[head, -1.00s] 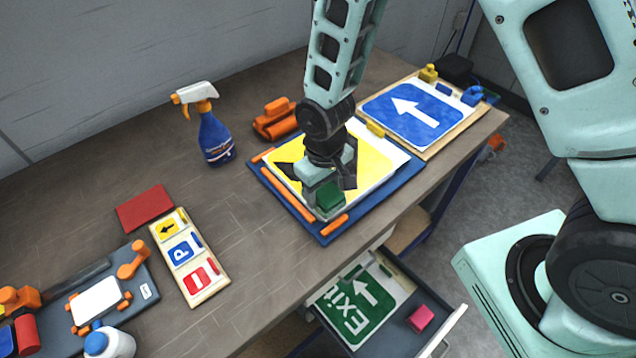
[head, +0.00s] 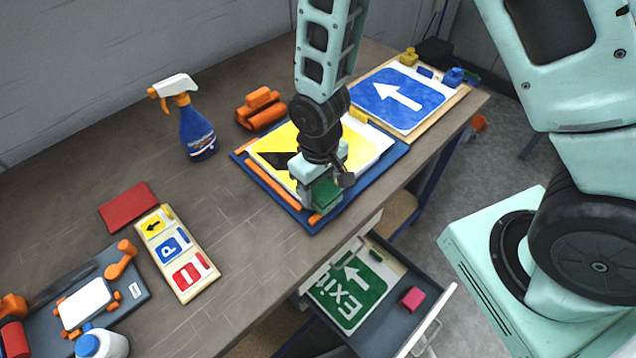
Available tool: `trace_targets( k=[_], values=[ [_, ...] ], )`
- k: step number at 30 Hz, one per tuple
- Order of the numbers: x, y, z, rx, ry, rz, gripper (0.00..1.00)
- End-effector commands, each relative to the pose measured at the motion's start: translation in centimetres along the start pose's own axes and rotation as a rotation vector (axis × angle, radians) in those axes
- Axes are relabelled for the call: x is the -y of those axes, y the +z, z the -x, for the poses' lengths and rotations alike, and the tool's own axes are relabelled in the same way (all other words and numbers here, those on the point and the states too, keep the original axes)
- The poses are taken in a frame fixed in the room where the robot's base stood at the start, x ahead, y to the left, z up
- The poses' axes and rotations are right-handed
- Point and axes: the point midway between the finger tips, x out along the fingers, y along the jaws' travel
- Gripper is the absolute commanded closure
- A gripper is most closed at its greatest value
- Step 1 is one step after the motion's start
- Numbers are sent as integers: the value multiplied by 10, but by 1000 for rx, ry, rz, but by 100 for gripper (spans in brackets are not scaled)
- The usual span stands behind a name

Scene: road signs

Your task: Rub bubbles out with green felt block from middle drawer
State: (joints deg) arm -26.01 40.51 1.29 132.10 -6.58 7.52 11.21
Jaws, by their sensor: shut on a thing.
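My gripper (head: 322,186) is shut on the green felt block (head: 326,193) over the front corner of the yellow and black sign (head: 361,150). I cannot tell whether the block touches the sign's face. The sign lies on a blue board (head: 380,176), and my wrist hides part of it. No bubbles can be made out at this size. An open drawer (head: 392,335) below the table holds a green exit sign (head: 347,292) and a pink block (head: 412,298).
A blue spray bottle (head: 197,133) and orange pieces (head: 262,110) stand behind the board. A blue arrow sign (head: 395,98) lies beyond it. A small-sign board (head: 176,254), a red block (head: 128,207) and a white bottle (head: 100,343) are at left. The open drawer juts out in front.

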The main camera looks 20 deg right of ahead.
Motion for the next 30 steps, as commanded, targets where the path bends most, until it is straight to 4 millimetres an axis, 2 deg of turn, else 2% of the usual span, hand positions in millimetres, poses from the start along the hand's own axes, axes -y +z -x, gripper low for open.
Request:
trace_targets(
  k=[15,30],
  values=[
    [0,-1,49,-3,-1,0,64],
    [0,-1,48,-3,0,0,64]
  ],
)
